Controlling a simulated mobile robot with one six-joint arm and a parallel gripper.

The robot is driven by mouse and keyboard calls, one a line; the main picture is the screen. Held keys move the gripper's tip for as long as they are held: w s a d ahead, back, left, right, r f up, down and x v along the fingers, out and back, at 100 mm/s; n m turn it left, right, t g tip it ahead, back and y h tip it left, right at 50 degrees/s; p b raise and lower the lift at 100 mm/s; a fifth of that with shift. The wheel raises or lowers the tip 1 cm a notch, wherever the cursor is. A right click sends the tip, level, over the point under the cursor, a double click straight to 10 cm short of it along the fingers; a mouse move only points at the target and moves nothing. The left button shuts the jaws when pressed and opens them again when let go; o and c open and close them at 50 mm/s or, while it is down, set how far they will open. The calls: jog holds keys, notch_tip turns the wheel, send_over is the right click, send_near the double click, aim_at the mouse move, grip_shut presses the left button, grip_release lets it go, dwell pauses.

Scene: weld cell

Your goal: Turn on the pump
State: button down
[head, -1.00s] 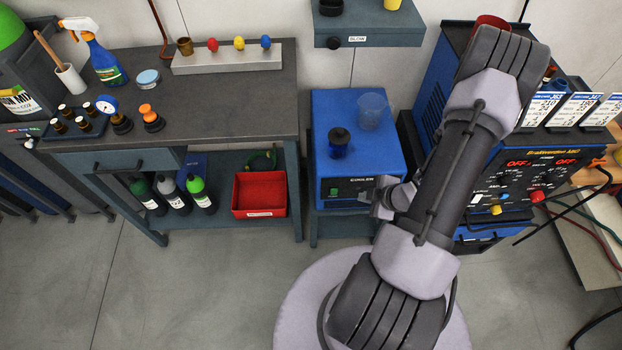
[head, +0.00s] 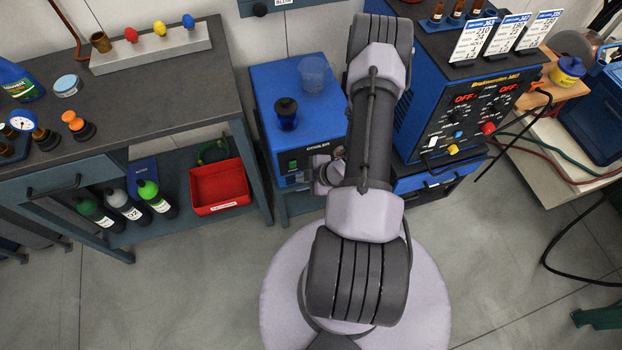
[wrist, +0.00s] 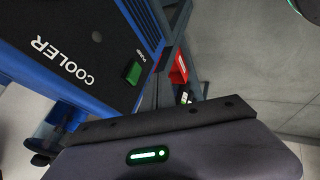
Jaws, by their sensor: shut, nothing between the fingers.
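The pump switch (wrist: 133,72) is a green rocker under the label PUMP on the dark front panel of the blue cooler (wrist: 97,88). In the head view, the cooler (head: 283,82) stands left of my arm, and the green switch (head: 292,166) shows at the left of its front. I cannot tell which way the rocker is tipped. My gripper (wrist: 150,122) fills the bottom of the wrist view, its body showing a lit green strip. It is shut and empty, in front of the cooler and apart from the switch in the picture. Its fingertips are not clear.
A blue welding power source (head: 430,100) stands right of the cooler. A dark workbench (head: 130,105) stands at left, with a red bin (head: 218,186) and bottles on its lower shelf. A dark-lidded jar (head: 286,113) and a clear cup (head: 314,73) stand on the cooler. Floor in front is open.

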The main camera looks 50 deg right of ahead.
aim_at(296, 162)
jog(key=w, duration=0.1)
jog(key=w+d, duration=0.1)
jog(key=w+d+b, duration=0.1)
jog(key=w, duration=0.1)
jog(key=p, duration=0.1)
jog(key=r+p, duration=0.1)
jog(key=shift+w+g+p, duration=0.2)
jog(key=shift+g+p, duration=0.15)
jog(key=shift+g, duration=0.05)
jog(key=shift+w+d+y+p, duration=0.15)
jog(key=shift+y+p, duration=0.25)
jog(key=shift+p, duration=0.45)
jog(key=shift+f+b, duration=0.45)
jog(key=shift+b, duration=0.1)
jog(key=shift+r+p, duration=0.65)
jog(key=shift+r, duration=0.2)
